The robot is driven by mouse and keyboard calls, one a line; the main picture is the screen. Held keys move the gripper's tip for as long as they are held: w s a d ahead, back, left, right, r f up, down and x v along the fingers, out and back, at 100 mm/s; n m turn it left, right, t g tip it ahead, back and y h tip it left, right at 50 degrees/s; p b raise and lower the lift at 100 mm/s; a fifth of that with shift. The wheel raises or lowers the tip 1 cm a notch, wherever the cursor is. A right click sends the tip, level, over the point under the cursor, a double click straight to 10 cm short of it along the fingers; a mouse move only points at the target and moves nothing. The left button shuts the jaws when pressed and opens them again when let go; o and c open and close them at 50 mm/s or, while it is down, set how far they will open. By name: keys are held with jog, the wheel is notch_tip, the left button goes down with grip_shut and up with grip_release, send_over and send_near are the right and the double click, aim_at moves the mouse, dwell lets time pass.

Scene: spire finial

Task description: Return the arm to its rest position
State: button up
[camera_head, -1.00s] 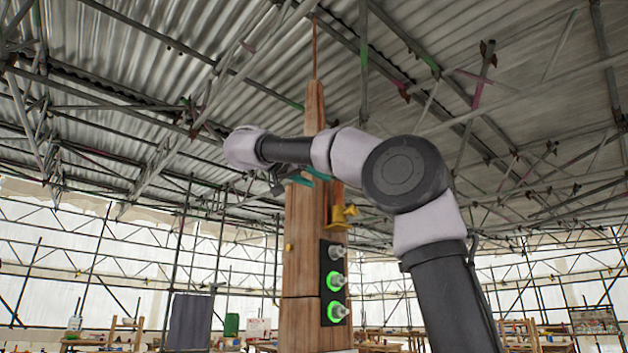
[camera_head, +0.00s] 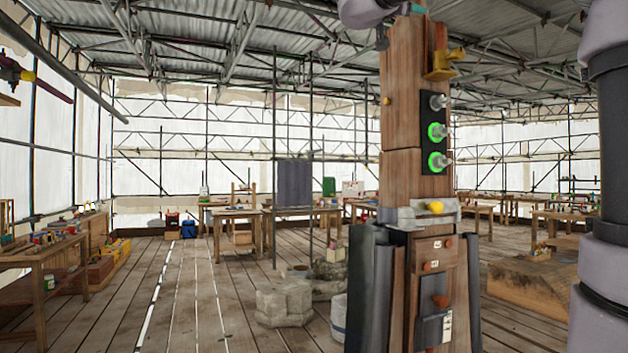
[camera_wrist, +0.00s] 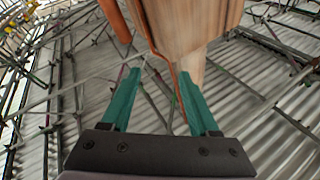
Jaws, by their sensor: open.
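My gripper (camera_wrist: 159,73) shows in the wrist view with its two teal fingers apart and nothing seen held between them. A wooden spire (camera_wrist: 195,18) rises just beyond the fingertips; I cannot tell whether the right finger touches it. In the head view the spire (camera_head: 401,95) stands right of centre. Only a little of my wrist and a teal finger show at the top edge, beside the spire; the rest of that end is out of frame. My arm's thick links stand at the right edge.
The spire carries a yellow bracket (camera_head: 443,65) and a black panel (camera_head: 430,160) with several knobs, two ringed in green light. Stone blocks (camera_head: 284,305) lie at its left. A workbench (camera_head: 45,255) stands far left. Plank floor is clear at left centre.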

jog(key=s+a+f+n+t+y, duration=0.1)
jog(key=a+f+n+y, duration=0.2)
jog(key=f+n+y, duration=0.5)
jog(key=s+a+f+n+y, duration=0.2)
jog(key=f+n+y, duration=0.2)
jog(key=f+y, duration=0.85)
jog(key=s+d+f+m+g+h, duration=0.1)
jog(key=s+f, duration=0.4)
jog(key=f, duration=0.5)
jog(key=s+d+f+m+g+h, duration=0.1)
jog(key=s+d+f+g, duration=0.2)
jog(key=f, duration=0.7)
jog(key=s+d+f+m+g+h, duration=0.1)
jog(key=s+d+f+g, duration=0.1)
jog(key=s+f+g, duration=0.4)
notch_tip(320, 180, down, 5)
jog(key=shift+s+d+r+m, duration=0.2)
jog(key=shift+s+m, duration=0.2)
jog(key=shift+s, duration=0.85)
